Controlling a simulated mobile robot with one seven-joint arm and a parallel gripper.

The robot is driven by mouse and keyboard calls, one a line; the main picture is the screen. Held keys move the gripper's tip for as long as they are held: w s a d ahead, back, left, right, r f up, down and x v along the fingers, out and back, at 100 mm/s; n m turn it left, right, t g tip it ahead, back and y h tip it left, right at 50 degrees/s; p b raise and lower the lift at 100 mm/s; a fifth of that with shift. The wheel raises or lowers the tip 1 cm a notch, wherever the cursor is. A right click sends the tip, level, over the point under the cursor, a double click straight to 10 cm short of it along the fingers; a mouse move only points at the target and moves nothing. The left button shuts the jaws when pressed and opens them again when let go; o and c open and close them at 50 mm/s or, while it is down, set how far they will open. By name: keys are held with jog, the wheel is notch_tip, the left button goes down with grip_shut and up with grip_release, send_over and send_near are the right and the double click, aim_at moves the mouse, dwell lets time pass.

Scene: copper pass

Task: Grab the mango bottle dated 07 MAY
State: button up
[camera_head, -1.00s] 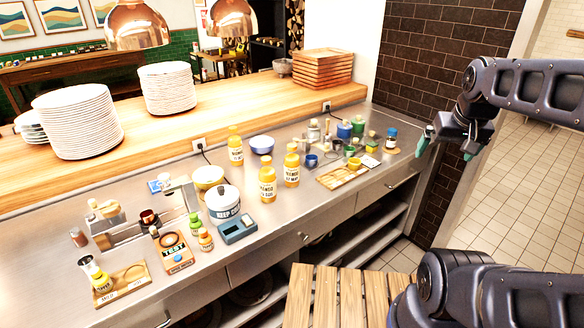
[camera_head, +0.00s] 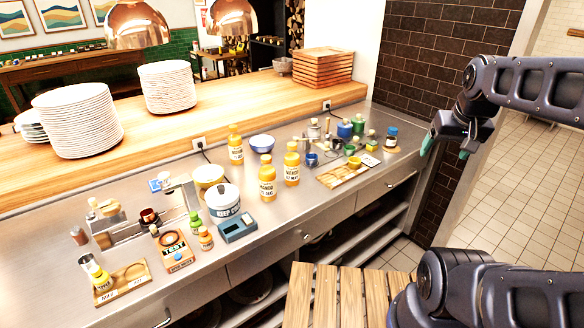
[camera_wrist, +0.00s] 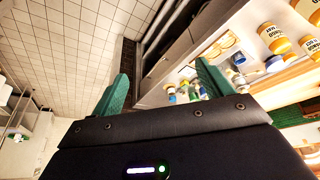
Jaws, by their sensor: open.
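Three yellow mango bottles with orange caps and white labels stand upright on the steel counter. In the head view, one is at the back (camera_head: 235,150), one at front left (camera_head: 267,180) and one at front right (camera_head: 291,168). Mango bottles also show sideways at the right of the wrist view (camera_wrist: 275,64). My gripper (camera_head: 449,147) is open and empty, right of the counter and well apart from the bottles. Its green fingers show spread in the wrist view (camera_wrist: 163,85).
A blue bowl (camera_head: 262,143) and a blue-white pot (camera_head: 222,203) stand near the bottles. A brick wall (camera_head: 437,60) rises at the counter's right end.

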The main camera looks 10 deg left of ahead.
jog(key=w+a+r+n+g, duration=0.1)
jog(key=w+a+r+n, duration=0.15)
jog(key=w+a, duration=0.5)
jog(key=n+g, duration=0.4)
jog(key=n, duration=0.4)
send_near(292, 153)
jog(key=shift+w+d, duration=0.2)
jog(key=shift+w, duration=0.25)
jog(key=shift+a+f, duration=0.2)
jog(key=shift+a, duration=0.1)
jog(key=shift+a+f, duration=0.1)
jog(key=shift+f, duration=0.15)
jog(key=shift+w+f, duration=0.1)
jog(key=shift+f, duration=2.45)
jog(key=shift+w+f, duration=0.15)
jog(key=shift+f, duration=2.45)
jog(key=shift+c, duration=0.5)
